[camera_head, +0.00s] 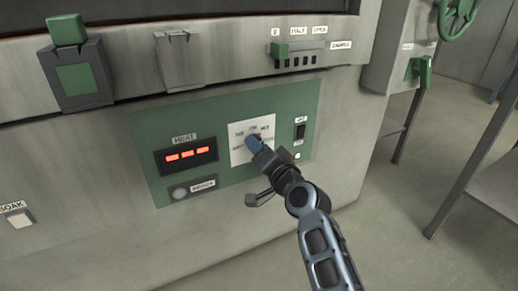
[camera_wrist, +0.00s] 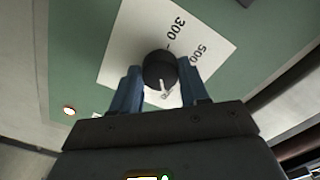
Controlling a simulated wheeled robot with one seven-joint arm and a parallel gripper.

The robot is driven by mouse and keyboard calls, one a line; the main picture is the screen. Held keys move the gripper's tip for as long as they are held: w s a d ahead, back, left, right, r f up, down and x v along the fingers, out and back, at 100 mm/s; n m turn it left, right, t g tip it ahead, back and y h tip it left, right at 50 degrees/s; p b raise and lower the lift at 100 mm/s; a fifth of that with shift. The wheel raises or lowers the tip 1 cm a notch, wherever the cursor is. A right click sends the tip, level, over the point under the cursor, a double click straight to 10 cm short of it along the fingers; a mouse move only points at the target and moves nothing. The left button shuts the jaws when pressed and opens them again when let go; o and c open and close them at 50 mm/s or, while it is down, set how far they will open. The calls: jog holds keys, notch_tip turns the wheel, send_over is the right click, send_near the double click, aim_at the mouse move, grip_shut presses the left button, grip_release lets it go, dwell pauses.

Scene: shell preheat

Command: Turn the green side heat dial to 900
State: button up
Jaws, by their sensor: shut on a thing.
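The heat dial (camera_wrist: 159,66) is a round black knob with a white pointer, on a white scale plate (camera_head: 241,153) set in a green panel (camera_head: 227,106). In the wrist view 300 and 500 are readable on the plate. The pointer is on the knob's side toward my gripper, away from both numbers; the mark it faces is hidden. My gripper (camera_wrist: 163,82) is shut on the dial, with one blue finger on each side. In the head view my gripper (camera_head: 254,145) covers the knob and part of the scale.
Left of the dial is a HEAT display (camera_head: 186,155) with red dashes, above a dark round READY lamp (camera_head: 179,193). A black rocker switch (camera_head: 300,131) is to the right. A green handwheel (camera_head: 458,16) and a metal table stand at right.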

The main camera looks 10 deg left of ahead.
jog(key=o, duration=1.1)
jog(key=shift+c, duration=0.2)
jog(key=p+v, duration=0.1)
jog(key=v, duration=0.6)
jog(key=shift+s+d+p, duration=0.25)
jog(key=shift+s+p, duration=0.1)
